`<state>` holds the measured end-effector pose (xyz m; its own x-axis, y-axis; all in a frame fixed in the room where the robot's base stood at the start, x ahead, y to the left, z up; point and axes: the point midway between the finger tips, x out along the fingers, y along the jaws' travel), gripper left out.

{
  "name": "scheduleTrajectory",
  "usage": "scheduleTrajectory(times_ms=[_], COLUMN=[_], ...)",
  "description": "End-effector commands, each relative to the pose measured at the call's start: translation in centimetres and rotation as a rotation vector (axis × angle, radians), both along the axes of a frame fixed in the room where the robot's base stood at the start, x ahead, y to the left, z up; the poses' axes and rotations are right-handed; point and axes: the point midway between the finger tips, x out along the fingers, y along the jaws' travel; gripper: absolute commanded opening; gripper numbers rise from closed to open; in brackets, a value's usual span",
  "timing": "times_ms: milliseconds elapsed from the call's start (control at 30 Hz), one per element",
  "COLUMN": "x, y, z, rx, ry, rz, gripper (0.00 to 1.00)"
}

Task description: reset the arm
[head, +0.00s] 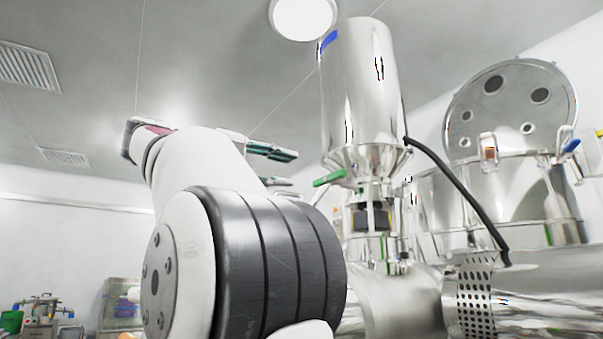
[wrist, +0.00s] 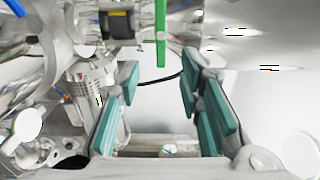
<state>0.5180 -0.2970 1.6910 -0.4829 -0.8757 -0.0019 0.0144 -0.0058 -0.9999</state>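My arm rises in the left and middle of the head view, bent, with my gripper (head: 275,165) pointing right toward the steel machine. Its teal finger pads show beyond the white link, and part of it is hidden behind that link. In the wrist view my gripper (wrist: 160,110) has its teal pads spread wide apart. Nothing is held between them. A green handle (wrist: 161,35) lies beyond the fingertips in the wrist view; I cannot tell its distance.
A tall steel hopper (head: 358,95) with a green valve handle (head: 329,178) stands right of my gripper. A steel vessel with a raised round lid (head: 510,105) and a black hose (head: 455,180) are further right. A bench-top machine (head: 45,312) stands far left.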

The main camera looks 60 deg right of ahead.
Motion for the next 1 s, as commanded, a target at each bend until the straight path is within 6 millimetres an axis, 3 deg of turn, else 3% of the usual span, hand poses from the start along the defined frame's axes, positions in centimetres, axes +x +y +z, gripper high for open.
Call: scheduleTrajectory(times_ms=[233,1000], x=[0.8,0.8], y=[1.5,1.6], z=[0.0,0.0], rx=[0.000,0.000], ry=[0.000,-0.001], rz=[0.000,-0.001], gripper=[0.33,0.33])
